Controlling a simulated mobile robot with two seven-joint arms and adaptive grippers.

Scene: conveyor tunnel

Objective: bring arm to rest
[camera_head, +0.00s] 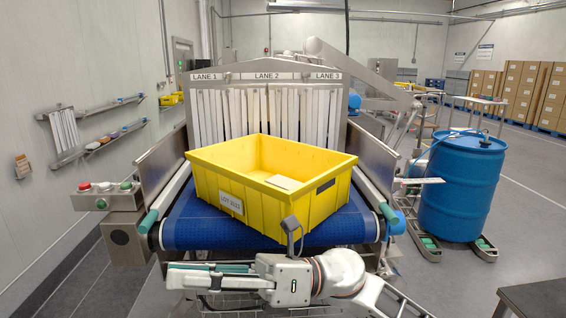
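My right arm reaches in from the lower right, and its gripper (182,273) points left, low in front of the conveyor's near end. It is seen side-on, so I cannot tell whether the fingers are apart or together. No object shows clearly in it. My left gripper is not in view. A yellow crate (287,206) stands upright on the blue conveyor belt (190,226), behind and above my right gripper and apart from it. The crate has a white label on its front, and a pale flat item lies inside.
The tunnel with strip curtains (213,113) and lane signs stands behind the crate. A button box (106,189) is at the left. A blue drum (459,188) stands at the right. A dark tabletop edge (540,298) shows at lower right. Floor between drum and tabletop is open.

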